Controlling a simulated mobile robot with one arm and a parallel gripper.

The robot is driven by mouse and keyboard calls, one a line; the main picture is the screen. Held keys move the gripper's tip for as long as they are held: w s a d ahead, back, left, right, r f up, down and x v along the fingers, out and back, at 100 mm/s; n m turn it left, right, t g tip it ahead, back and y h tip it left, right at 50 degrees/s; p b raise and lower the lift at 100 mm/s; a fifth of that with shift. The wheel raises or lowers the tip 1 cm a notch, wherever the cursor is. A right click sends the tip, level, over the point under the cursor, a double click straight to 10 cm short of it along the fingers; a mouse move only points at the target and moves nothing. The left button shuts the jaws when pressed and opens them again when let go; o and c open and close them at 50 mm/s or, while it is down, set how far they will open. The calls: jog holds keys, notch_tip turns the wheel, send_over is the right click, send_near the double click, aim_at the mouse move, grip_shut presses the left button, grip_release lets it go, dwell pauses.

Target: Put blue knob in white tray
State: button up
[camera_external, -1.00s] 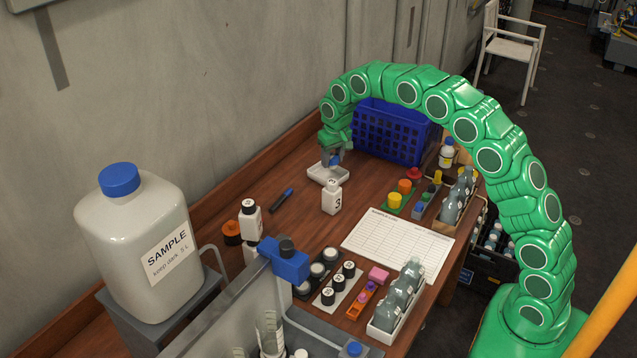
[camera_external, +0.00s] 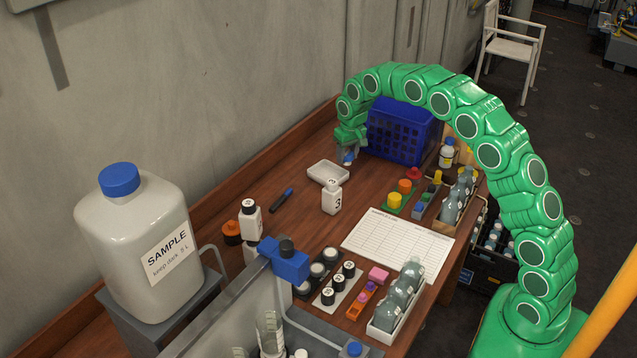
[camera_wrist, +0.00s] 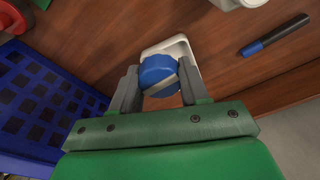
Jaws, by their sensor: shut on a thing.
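My gripper (camera_external: 347,154) is shut on the blue knob (camera_external: 348,158). The white tray (camera_external: 315,177) is shallow and looks empty from outside. In the wrist view the tray (camera_wrist: 185,46) lies behind the knob, partly hidden by it and the right finger.
A blue basket (camera_external: 400,135) stands close to the right of my gripper. A white bottle marked 3 (camera_external: 332,198) stands right in front of the tray. A blue-and-black marker (camera_external: 281,200) lies to the left. Coloured blocks (camera_external: 404,188) are at the right.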

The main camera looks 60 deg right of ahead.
jog(key=w+d+f, duration=0.1)
jog(key=w+f, duration=0.1)
jog(key=w, duration=0.2)
send_over(327, 176)
jog(key=s, duration=0.1)
jog(key=f, duration=0.5)
jog(key=shift+a, duration=0.2)
jog(key=shift+w+d+f, duration=0.1)
jog(key=shift+w+f, duration=0.1)
jog(key=shift+f, duration=1.7)
jog(key=shift+f, duration=0.1)
jog(key=o, duration=0.7)
jog(key=shift+o, duration=0.2)
